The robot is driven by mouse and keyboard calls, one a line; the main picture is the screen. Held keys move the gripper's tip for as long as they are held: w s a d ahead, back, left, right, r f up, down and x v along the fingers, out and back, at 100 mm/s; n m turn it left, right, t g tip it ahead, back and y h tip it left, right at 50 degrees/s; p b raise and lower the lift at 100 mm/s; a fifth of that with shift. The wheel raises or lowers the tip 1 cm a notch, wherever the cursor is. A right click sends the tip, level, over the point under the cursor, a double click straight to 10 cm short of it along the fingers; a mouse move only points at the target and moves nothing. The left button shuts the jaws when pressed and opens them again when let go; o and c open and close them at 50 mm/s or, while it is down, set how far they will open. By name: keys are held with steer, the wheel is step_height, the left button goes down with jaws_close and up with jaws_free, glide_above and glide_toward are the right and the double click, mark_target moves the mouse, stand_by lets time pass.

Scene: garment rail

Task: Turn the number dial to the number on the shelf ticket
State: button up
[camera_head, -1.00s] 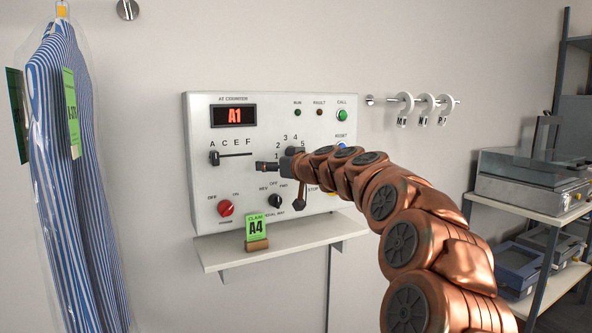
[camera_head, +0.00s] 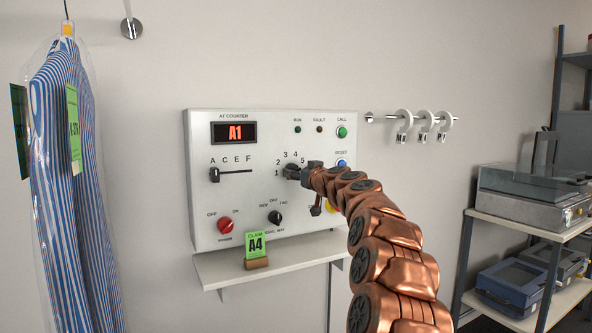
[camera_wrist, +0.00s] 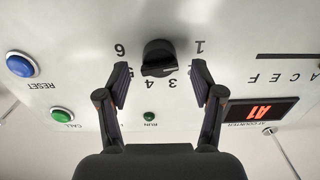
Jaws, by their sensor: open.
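The black number dial (camera_head: 291,171) is on the white control panel, with numbers in an arc around it. In the wrist view the dial (camera_wrist: 158,58) appears upside down between my spread fingers. My gripper (camera_wrist: 160,84) is open, one finger on each side of the dial, with no visible contact. The left finger partly covers the 5, and the right finger hides the 2. In the head view my gripper (camera_head: 303,172) partly covers the dial's right side. The green ticket (camera_head: 255,245) on the shelf reads A4. The red display (camera_head: 235,132) reads A1.
A letter slider (camera_head: 215,174) sits at A. A red power knob (camera_head: 225,225), a black rotary switch (camera_head: 275,217), a green CALL button (camera_head: 342,132) and a blue RESET button (camera_head: 341,163) share the panel. A bagged striped shirt (camera_head: 62,170) hangs at left.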

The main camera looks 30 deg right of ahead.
steer(key=shift+w+d+r, duration=0.15)
steer(key=shift+w+r, duration=0.05)
steer(key=shift+w, duration=0.45)
steer(key=shift+w+f+p, duration=0.15)
steer(key=shift+w+p, duration=0.2)
steer(key=shift+w, duration=0.1)
steer(key=c, duration=1.1)
